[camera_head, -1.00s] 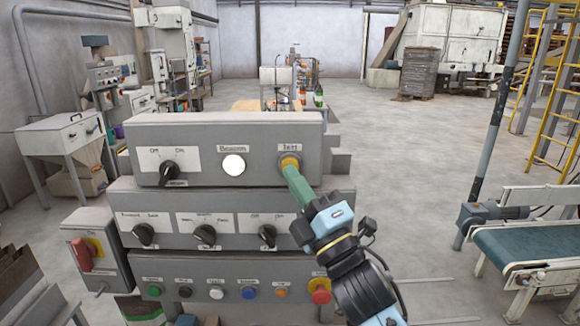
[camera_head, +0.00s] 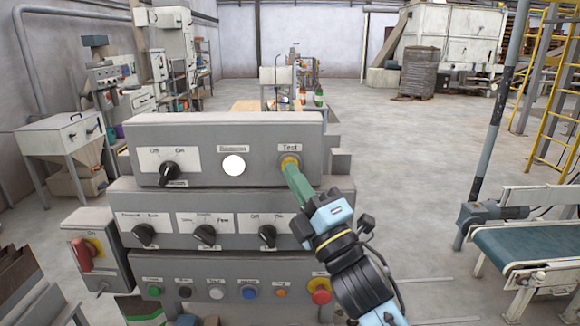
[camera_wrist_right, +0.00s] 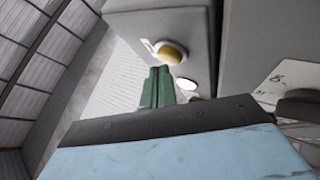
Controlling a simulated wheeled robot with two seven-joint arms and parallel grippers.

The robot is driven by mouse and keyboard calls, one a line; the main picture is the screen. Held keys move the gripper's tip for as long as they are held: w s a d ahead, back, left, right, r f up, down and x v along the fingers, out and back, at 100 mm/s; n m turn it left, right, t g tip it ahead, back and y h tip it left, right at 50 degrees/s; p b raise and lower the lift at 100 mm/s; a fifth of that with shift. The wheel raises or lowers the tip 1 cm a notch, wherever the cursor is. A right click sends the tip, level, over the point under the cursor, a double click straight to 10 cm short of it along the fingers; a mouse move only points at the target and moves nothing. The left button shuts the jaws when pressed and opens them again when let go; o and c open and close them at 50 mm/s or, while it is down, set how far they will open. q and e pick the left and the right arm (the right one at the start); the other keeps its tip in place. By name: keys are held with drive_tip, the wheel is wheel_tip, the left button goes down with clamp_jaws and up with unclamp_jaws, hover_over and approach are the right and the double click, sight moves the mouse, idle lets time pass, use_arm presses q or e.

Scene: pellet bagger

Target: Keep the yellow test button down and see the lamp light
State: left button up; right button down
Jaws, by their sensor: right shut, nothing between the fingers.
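The yellow test button (camera_head: 289,161) is at the right end of the top grey panel, under a label reading Test. It also shows in the right wrist view (camera_wrist_right: 171,53). My right gripper (camera_head: 291,170) is shut and empty, its green fingers pointing at the button from below right. The fingertips overlap the button's lower edge in the head view; in the wrist view the fingers (camera_wrist_right: 158,86) end close to it. I cannot tell contact or how far the button is pressed. The round lamp (camera_head: 233,165) left of it looks bright white. My left gripper is not in view.
A black knob (camera_head: 169,173) sits left of the lamp. Below are a panel with several black knobs and a row of coloured buttons, with a red one (camera_head: 320,291) near my right arm. A conveyor (camera_head: 530,248) stands at right. Floor between is clear.

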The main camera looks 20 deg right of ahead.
drive_tip(key=shift+w+d, duration=0.15)
drive_tip(key=shift+w, duration=0.3)
idle(0.6)
drive_tip(key=shift+s, duration=0.15)
idle(2.0)
drive_tip(key=shift+s+a, duration=0.3)
drive_tip(key=shift+s, duration=0.4)
drive_tip(key=s, duration=0.2)
drive_tip(key=s+a+p, duration=0.1)
drive_tip(key=s, duration=0.1)
drive_tip(key=shift+s+a, duration=0.2)
drive_tip(key=shift+s, duration=0.2)
